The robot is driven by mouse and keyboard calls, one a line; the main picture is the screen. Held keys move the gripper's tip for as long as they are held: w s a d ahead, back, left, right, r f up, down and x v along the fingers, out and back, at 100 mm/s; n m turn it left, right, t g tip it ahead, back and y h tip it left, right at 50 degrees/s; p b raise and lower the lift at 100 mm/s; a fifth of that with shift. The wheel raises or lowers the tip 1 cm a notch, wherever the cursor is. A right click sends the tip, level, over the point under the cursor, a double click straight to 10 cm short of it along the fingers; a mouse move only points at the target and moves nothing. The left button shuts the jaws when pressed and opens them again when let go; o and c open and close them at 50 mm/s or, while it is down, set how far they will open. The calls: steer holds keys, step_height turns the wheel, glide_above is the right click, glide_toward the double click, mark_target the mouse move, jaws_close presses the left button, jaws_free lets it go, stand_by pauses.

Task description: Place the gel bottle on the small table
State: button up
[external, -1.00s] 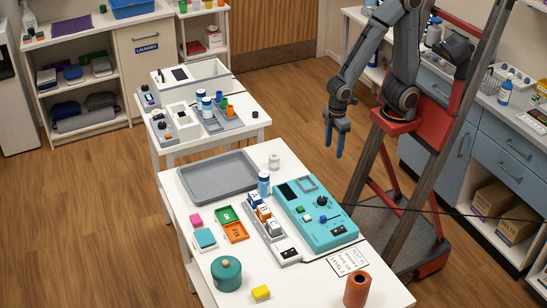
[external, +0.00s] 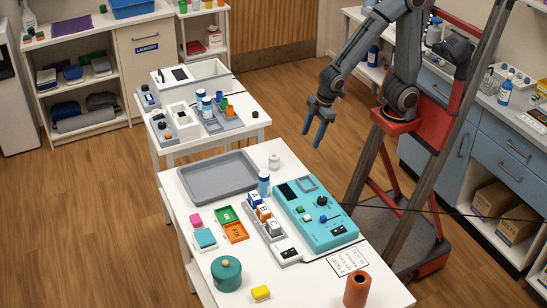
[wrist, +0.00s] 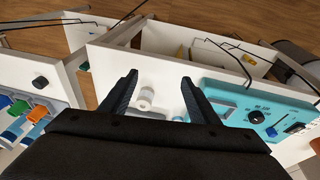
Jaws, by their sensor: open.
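My gripper (external: 312,139) is open and empty, pointing down in the air to the right of the white tables. In the wrist view its fingers (wrist: 160,77) are spread, with nothing held. Which item is the gel bottle is not certain. A white bottle with a blue label (external: 504,93) stands on the right counter. A blue-and-white bottle (external: 264,184) stands on the front white table (external: 190,270), beside the teal device. Similar bottles (external: 207,107) stand on the smaller rear white table (external: 168,144). Which table is the small one is not certain.
The front table holds a grey tray (external: 208,178), a small white jar (external: 274,161), a teal device (external: 322,225), a teal pot (external: 227,273) and a terracotta cylinder (external: 357,289). The blue-fronted counter (external: 480,130) is at right. Open wooden floor (external: 80,215) lies at left.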

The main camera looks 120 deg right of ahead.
steer(key=w+d+n+t, duration=0.1)
steer(key=w, duration=0.3)
steer(key=w+d+t, duration=0.1)
steer(key=w+t, duration=0.1)
steer(key=w, duration=0.3)
steer(key=w+d+n+t+y, duration=0.1)
steer(key=w+t, duration=0.1)
steer(key=w, duration=0.3)
steer(key=shift+w+f+n, duration=0.2)
steer(key=shift+n, duration=0.1)
steer(key=w+a+n+t+y, duration=0.2)
steer(key=w+y, duration=0.1)
steer(key=w, duration=0.1)
steer(key=n+t+y, duration=0.1)
steer(key=n+y, duration=0.1)
steer(key=y, duration=0.3)
glide_toward(264, 180)
steer(key=shift+w+d+f, duration=0.4)
steer(key=shift+w+f, duration=0.15)
steer(key=shift+f, duration=0.3)
steer(key=x, duration=0.4)
steer(key=p+x, duration=0.1)
steer(key=x, duration=0.3)
steer(key=shift+s+a+f, duration=0.1)
steer(key=shift+s+f, duration=0.05)
steer(key=shift+f, duration=0.2)
